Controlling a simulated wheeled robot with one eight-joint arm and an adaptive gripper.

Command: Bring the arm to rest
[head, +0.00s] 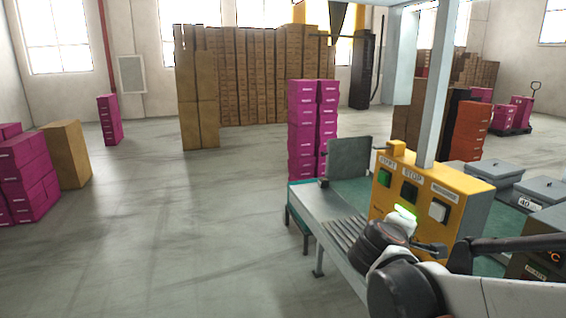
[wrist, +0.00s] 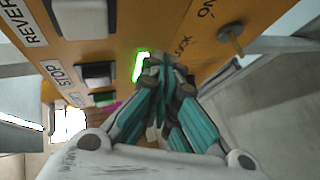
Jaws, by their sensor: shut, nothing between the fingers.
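My gripper (wrist: 165,68) shows in the wrist view with its teal-sided fingers together and nothing between them. Its tips are close to the face of an orange-yellow control box (wrist: 140,30), beside a glowing green strip (wrist: 140,66). I cannot tell whether they touch it. In the head view my arm reaches in from the lower right to the front of the control box (head: 462,190); the fingertips cannot be made out there.
The box carries a green button (head: 384,178), a black button (head: 409,194) and a white button (head: 438,211). A roller conveyor (head: 335,228) runs beside it. Grey lidded bins (head: 535,195) stand at right. Magenta boxes (head: 303,125) stand behind.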

